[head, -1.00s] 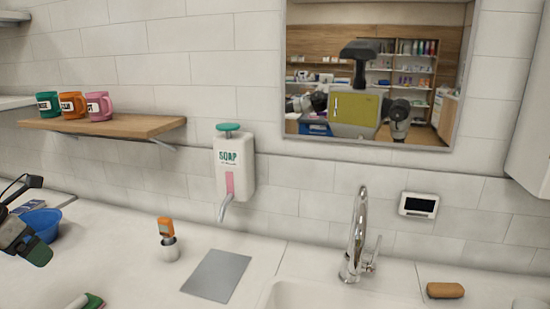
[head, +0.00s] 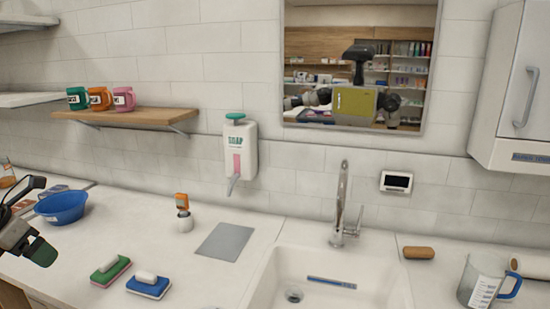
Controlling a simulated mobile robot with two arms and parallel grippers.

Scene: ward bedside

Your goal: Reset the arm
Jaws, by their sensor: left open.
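My left gripper (head: 35,243) is at the left edge of the head view, partly cut off by the frame. It is open, with nothing seen between its fingers. It appears in front of the counter, just left of and below a blue bowl (head: 70,208). My right gripper is outside the view.
A sink (head: 325,270) with faucet (head: 341,205) lies right, then a measuring jug (head: 480,282). A soap dispenser (head: 240,148) is wall-mounted.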

